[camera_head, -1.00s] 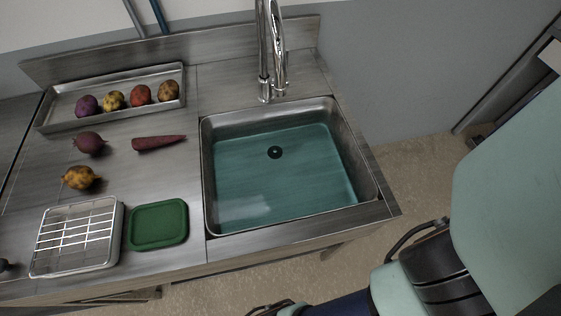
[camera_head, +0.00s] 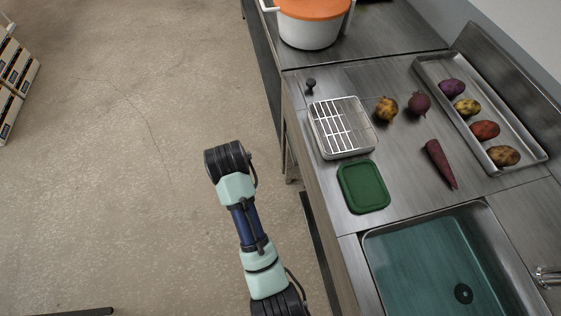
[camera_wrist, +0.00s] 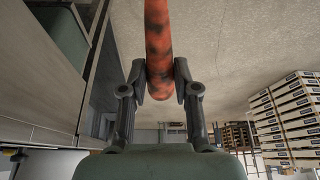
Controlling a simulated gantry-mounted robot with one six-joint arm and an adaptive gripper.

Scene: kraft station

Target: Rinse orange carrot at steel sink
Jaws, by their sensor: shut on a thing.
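The orange carrot (camera_wrist: 158,40), mottled with dark patches, is held between the fingers of my gripper (camera_wrist: 160,88) in the wrist view. My gripper is shut on its lower part, and the rest extends out of the top of the picture. In the head view my arm is over the floor, left of the counter; the carrot and fingers are hidden or out of sight there. The steel sink (camera_head: 501,245) is at the lower right of the head view, holding teal water, with a dark round drain. Part of the chrome tap (camera_head: 548,275) shows at the right edge.
On the counter are a wire rack tray (camera_head: 371,145), a green mat (camera_head: 363,187), a purple carrot (camera_head: 440,165), a yellow root (camera_head: 386,109), a beet (camera_head: 419,103) and a steel tray (camera_head: 541,152) of vegetables. A white pot (camera_head: 309,32) stands behind.

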